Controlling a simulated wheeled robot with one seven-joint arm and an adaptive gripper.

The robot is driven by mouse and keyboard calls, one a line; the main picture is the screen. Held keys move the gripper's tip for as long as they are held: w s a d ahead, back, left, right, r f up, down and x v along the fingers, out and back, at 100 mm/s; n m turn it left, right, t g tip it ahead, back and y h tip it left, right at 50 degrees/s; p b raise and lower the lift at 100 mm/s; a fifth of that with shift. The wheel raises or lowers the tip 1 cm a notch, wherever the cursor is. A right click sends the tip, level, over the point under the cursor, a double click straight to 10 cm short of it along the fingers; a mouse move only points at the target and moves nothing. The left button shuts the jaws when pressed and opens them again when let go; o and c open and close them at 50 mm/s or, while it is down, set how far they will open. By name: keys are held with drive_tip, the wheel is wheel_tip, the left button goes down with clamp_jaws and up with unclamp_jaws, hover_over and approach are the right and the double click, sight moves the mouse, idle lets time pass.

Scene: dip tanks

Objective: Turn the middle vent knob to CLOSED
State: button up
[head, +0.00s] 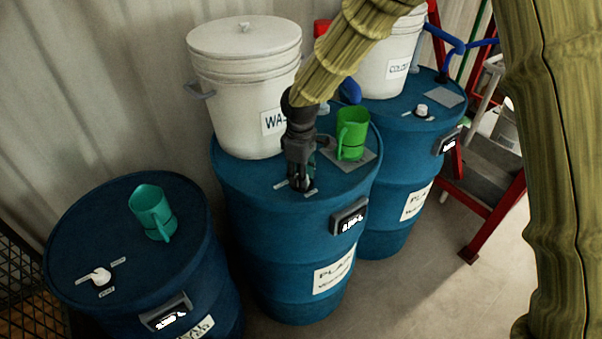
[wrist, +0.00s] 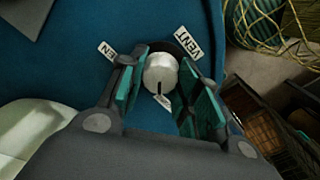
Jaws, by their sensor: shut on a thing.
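The middle vent knob (wrist: 160,73) is white and round, on the blue lid of the middle drum (head: 285,235). My gripper (head: 300,186) points down at it from above; the wrist view also shows my gripper (wrist: 158,85) with its teal-padded fingers on either side of the knob, shut on it. In the head view the fingers hide the knob. A dark line on the knob points to the bottom of the wrist view, toward a partly hidden label (wrist: 162,101). A label ending in "EN" (wrist: 107,50) lies at left and a "VENT" label (wrist: 188,42) at upper right.
A white bucket (head: 245,95) and a green mug (head: 351,133) on a grey plate stand on the same drum. The left drum (head: 190,235) has a teal mug (head: 152,212) and a white knob (head: 101,276). The right drum (head: 395,175) has another knob (head: 421,110).

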idle(0.4)
drive_tip(key=o, duration=1)
drive_tip(key=shift+o, duration=0.2)
drive_tip(key=shift+r, duration=0.1)
wheel_tip(320, 180, up, 12)
drive_tip(key=shift+s, duration=0.15)
drive_tip(key=shift+a, duration=0.15)
